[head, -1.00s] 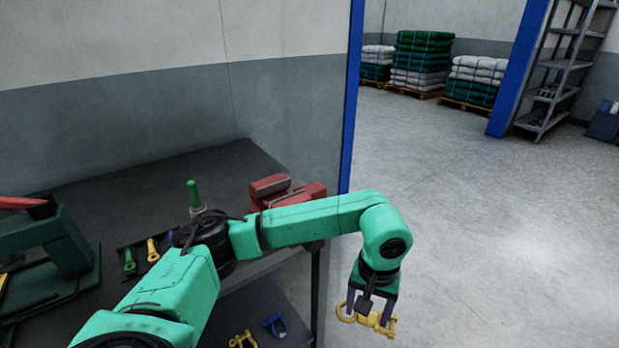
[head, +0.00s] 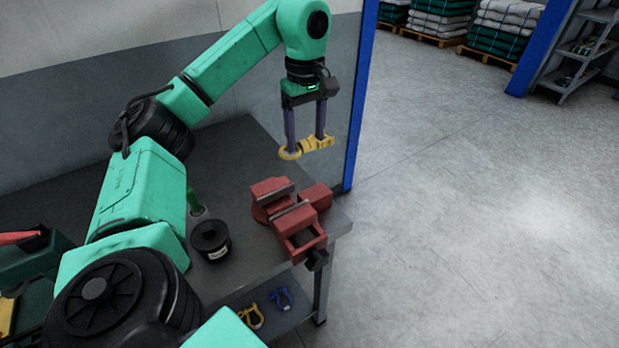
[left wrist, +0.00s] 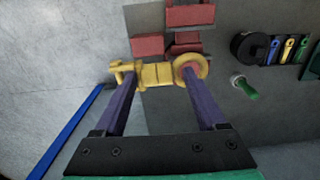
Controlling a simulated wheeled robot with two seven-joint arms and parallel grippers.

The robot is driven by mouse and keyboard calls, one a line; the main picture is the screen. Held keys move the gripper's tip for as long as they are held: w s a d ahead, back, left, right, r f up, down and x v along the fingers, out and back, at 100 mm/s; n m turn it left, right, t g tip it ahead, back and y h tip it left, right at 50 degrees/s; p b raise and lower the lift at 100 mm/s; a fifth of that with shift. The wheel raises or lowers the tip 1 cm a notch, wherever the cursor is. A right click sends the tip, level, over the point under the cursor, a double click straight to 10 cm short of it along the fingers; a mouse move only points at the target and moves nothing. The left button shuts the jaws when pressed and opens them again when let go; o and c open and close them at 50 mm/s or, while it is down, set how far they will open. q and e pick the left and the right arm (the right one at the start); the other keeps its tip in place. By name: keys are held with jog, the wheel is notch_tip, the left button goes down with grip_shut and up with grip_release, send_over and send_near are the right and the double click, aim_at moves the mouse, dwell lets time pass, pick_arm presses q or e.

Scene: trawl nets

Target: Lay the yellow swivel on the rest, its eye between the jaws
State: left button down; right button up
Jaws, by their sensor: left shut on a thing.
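The yellow swivel (head: 307,146) is held by my left gripper (head: 305,143), clear of the bench, above and behind the red vise (head: 291,210) in the head view. Its round eye is at the left and its other end at the right. In the left wrist view the swivel (left wrist: 158,75) lies across the two purple fingers, its ring at the right. The red vise (left wrist: 188,14) shows beyond it there, partly cut by the top edge. The vise's jaws are empty in the head view. My right gripper is not in view.
A black round tub (head: 210,240) and a green-handled tool (head: 195,203) stand left of the vise on the dark bench (head: 240,160). A blue post (head: 360,100) rises behind the bench's right end. Yellow and blue shackles (head: 279,298) lie on the lower shelf.

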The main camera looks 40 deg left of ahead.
pick_arm(q)
jog(key=f+b, duration=0.1)
jog(key=f, duration=0.4)
jog(key=f+b, duration=0.1)
jog(key=f, duration=0.5)
jog(key=shift+w+a+f, duration=0.2)
jog(key=shift+f, duration=0.1)
jog(key=f, duration=0.3)
jog(key=shift+s+d+f, duration=0.25)
jog(key=shift+w+a+f, duration=0.1)
jog(key=shift+w+f, duration=0.05)
jog(key=shift+f, duration=0.1)
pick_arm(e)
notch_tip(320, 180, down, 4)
pick_arm(q)
grip_release()
jog(key=shift+r, duration=0.1)
